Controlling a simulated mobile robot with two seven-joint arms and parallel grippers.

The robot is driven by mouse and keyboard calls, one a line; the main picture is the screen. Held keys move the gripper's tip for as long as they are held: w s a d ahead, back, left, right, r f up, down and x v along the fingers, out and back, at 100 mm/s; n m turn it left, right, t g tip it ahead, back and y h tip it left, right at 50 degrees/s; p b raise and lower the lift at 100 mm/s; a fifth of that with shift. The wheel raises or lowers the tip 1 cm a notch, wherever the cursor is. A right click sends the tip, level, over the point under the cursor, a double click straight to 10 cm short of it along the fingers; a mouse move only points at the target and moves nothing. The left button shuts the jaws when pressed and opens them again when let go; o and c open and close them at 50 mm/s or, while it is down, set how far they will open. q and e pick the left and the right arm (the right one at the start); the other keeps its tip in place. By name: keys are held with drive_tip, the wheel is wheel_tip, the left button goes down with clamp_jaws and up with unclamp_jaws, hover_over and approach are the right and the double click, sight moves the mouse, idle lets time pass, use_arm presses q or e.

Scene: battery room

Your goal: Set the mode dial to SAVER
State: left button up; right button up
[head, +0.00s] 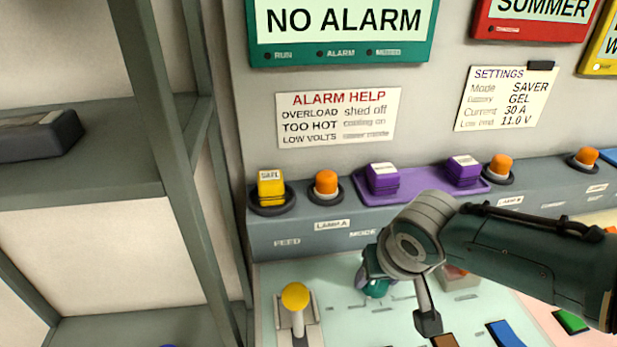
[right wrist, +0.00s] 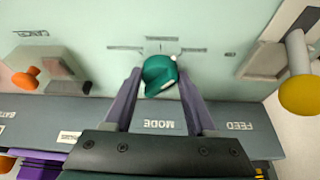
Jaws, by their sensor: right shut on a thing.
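The teal mode dial (right wrist: 158,76) sits on the pale green panel between the two fingers of my right gripper (right wrist: 158,84), which is shut on it. Pale marks show on the dial's edge, one at its upper right in the right wrist view. Small labels stand around the dial, too blurred to read. The MODE label (right wrist: 160,123) is on the grey ledge beside it. In the head view the dial (head: 377,289) is partly hidden by my right gripper and wrist. A settings note (head: 506,97) reads Mode SAVER. My left gripper is not in view.
A lever with a yellow knob (head: 295,297) stands left of the dial. An orange knob (right wrist: 25,78) on a grey block is on its other side. A yellow block (head: 271,185), orange buttons and a purple tray (head: 420,188) line the ledge. Grey shelving (head: 95,180) is at left.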

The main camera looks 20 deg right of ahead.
drive_tip(key=shift+a+m, duration=0.1)
drive_tip(key=shift+m, duration=0.5)
drive_tip(key=shift+h, duration=0.3)
drive_tip(key=o, duration=1.4)
drive_tip(key=shift+c, duration=0.2)
drive_tip(key=p+v, duration=0.5)
drive_tip(key=v, duration=0.5)
drive_tip(key=shift+p, duration=0.35)
